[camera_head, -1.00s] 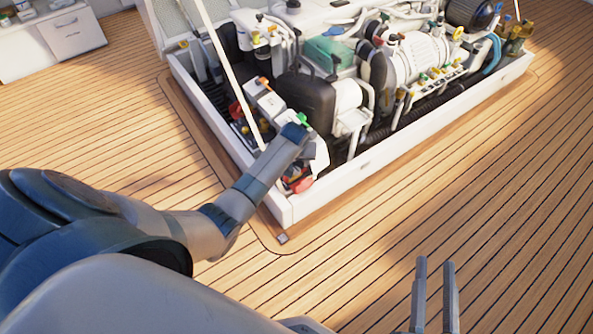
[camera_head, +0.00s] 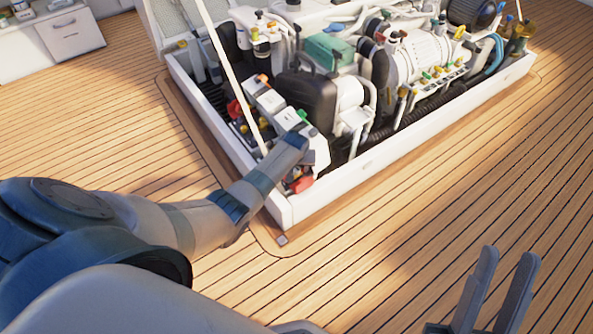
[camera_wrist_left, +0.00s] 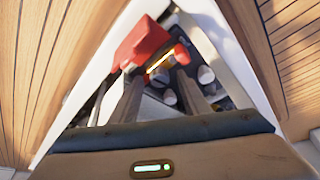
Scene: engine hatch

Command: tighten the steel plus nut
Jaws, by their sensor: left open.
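My left gripper reaches into the front left corner of the engine hatch; its fingers are hard to make out in the head view. In the left wrist view the left gripper (camera_wrist_left: 158,88) is open. Its two fingers point at a dark block with a red cover (camera_wrist_left: 143,42), a yellow-orange strip (camera_wrist_left: 160,60) and pale round caps (camera_wrist_left: 206,74). Nothing shows held between the fingers. I cannot pick out the steel plus nut for certain. My right gripper (camera_head: 507,258) is open and empty over the deck at the lower right.
A white hatch rim (camera_head: 340,182) surrounds the engine (camera_head: 415,55), with a thin pale strut (camera_head: 232,75) standing at its left. A red part (camera_head: 302,184) sits in the near corner. The wooden deck (camera_head: 400,210) in front is clear. White cabinets (camera_head: 72,35) stand far left.

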